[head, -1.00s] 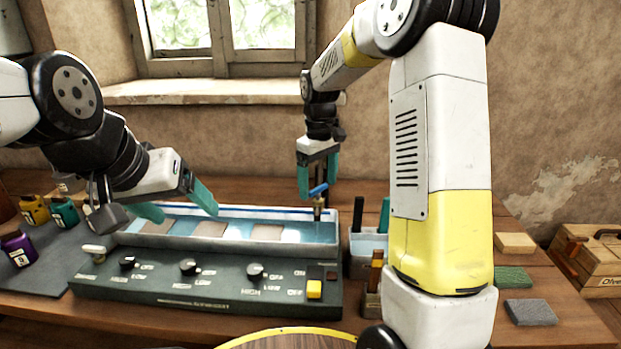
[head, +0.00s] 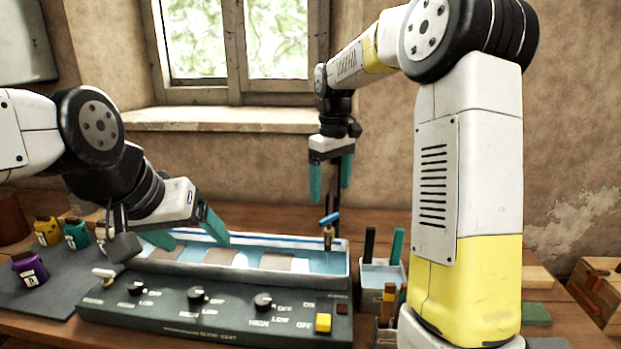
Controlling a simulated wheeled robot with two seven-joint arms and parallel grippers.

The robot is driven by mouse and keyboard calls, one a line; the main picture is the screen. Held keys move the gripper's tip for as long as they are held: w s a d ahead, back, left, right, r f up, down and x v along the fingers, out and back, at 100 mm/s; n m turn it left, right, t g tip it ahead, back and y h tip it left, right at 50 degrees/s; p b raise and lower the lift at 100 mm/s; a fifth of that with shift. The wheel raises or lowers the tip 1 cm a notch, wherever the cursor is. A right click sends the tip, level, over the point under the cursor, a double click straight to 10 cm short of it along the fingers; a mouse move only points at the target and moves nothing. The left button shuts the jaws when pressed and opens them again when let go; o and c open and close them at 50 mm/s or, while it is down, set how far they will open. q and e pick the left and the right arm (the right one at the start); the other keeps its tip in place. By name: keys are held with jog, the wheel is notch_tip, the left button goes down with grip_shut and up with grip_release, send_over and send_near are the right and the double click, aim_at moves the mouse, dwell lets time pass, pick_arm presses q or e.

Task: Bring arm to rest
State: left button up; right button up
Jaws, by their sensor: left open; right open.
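My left gripper (head: 182,232) is open, with teal fingers spread above the left part of the tray; nothing shows between them. My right gripper (head: 330,180) is open and empty, pointing down in the air behind the tray's right end. The long tray (head: 342,267) holds bluish liquid and several flat brownish plates. My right arm's upper links stand large at the right and hide part of the table.
A dark green control box (head: 180,322) with black knobs and a yellow button (head: 323,322) sits in front of the tray. Purple (head: 29,269), teal (head: 77,234) and yellow (head: 46,231) bottles stand at left. A holder (head: 382,274) with upright tools stands right of the tray. A wooden crate (head: 597,290) is far right.

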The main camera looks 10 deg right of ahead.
jog(key=s+d+r+m+t+y, duration=0.1)
jog(key=s+r+m, duration=0.15)
jog(key=s, duration=0.35)
jog(key=s+d+r+m+t, duration=0.1)
jog(key=s+r+t, duration=0.15)
jog(key=s, duration=0.35)
jog(key=s+f+m+t+y, duration=0.1)
jog(key=s+m+t, duration=0.1)
jog(key=s, duration=1.1)
jog(key=shift+f+m, duration=0.2)
jog(key=shift+m, duration=0.45)
jog(key=shift+d+t, duration=0.1)
jog(key=shift+t, duration=0.15)
dwell(4.6)
